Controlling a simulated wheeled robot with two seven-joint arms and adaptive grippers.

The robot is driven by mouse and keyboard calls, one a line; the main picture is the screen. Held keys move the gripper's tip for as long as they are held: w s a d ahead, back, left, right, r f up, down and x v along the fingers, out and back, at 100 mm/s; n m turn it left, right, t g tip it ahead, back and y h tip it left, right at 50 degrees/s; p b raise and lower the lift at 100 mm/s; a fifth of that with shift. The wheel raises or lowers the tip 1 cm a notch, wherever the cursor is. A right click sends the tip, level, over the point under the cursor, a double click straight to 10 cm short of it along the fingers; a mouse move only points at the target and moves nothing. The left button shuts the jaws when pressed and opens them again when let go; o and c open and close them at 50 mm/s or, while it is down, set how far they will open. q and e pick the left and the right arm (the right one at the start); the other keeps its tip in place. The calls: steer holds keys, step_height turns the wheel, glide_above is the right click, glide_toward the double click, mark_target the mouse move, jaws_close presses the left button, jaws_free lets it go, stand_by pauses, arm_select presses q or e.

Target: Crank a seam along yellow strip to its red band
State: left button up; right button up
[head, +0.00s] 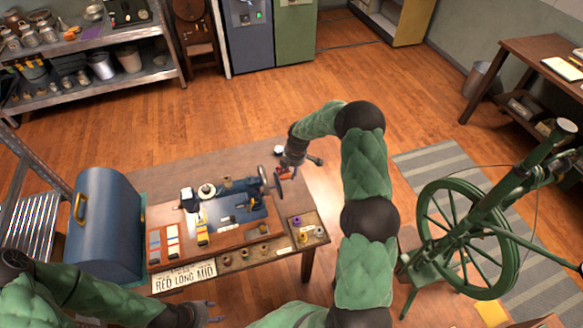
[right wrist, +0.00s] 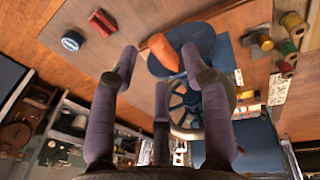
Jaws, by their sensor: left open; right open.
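A blue sewing machine (head: 232,207) stands on the wooden table, its hand wheel (head: 278,186) at the right end. The wheel also shows in the right wrist view (right wrist: 186,103). The orange crank handle (right wrist: 165,53) lies between and beyond my right fingertips. My right gripper (head: 288,170) is open beside the wheel; it also shows in the right wrist view (right wrist: 160,62). I cannot tell whether it touches the handle. A yellow strip (head: 202,232) lies at the machine's front left. Its red band cannot be made out. My left gripper (head: 211,312) is open and empty near the bottom edge, below the sign.
Two other strips, one bluish (head: 154,245) and one white and red (head: 173,241), lie left of the yellow one. A sign (head: 184,279) reads "RED LONG MID". A blue case (head: 107,228) stands at left. A tray of spools (head: 305,228) lies at the right front. A green spinning wheel (head: 466,238) stands right.

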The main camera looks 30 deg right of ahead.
mark_target(289, 175)
steer(key=f, duration=0.1)
steer(key=f+b, duration=0.1)
steer(key=f, duration=0.2)
steer(key=shift+w+a+b, duration=0.15)
steer(key=shift+w+b, duration=0.15)
steer(key=shift+f+b, duration=0.15)
steer(key=shift+b, duration=0.15)
steer(key=shift+c, duration=0.3)
steer(key=shift+a, duration=0.1)
steer(key=c, duration=0.6)
steer(key=shift+s, duration=0.1)
